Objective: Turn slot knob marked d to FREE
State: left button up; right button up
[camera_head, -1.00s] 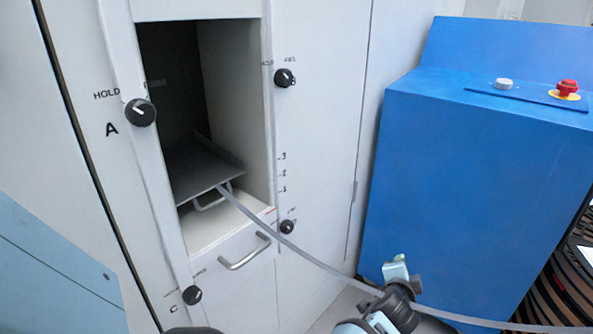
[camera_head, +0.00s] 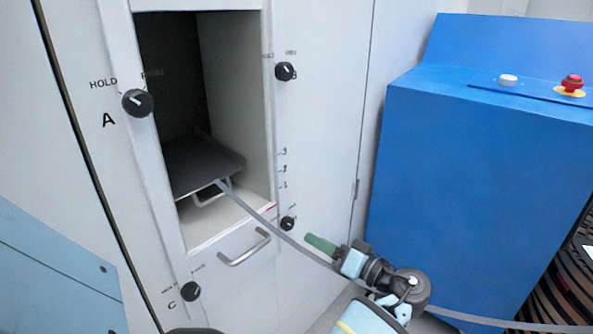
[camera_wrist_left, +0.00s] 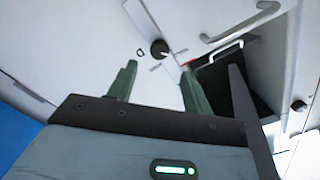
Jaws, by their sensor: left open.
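The slot knob marked D (camera_head: 288,223) is a small round black knob on the white cabinet, low on the right of the open slot. In the left wrist view the knob (camera_wrist_left: 159,48) has a letter D beside it and a pale pointer line; I cannot read which word it points at. My left gripper (camera_head: 320,243) has green fingers aimed at this knob from the right, a short way off. In the left wrist view the gripper (camera_wrist_left: 158,78) is open and empty, with the knob beyond the gap between the fingertips. My right gripper is not in view.
Knobs A (camera_head: 137,102), B (camera_head: 285,71) and C (camera_head: 190,291) sit around the slot. A drawer handle (camera_head: 245,247) is left of knob D. A grey strip (camera_head: 290,239) runs from the slot tray past my gripper. A blue machine (camera_head: 470,190) stands right.

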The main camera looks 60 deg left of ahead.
aim_at(291, 226)
pick_arm(q)
jog(key=x, duration=0.6)
jog(key=shift+s+a, duration=0.15)
jog(key=shift+a, duration=0.1)
jog(key=shift+s+a, duration=0.1)
jog(key=shift+a, duration=0.5)
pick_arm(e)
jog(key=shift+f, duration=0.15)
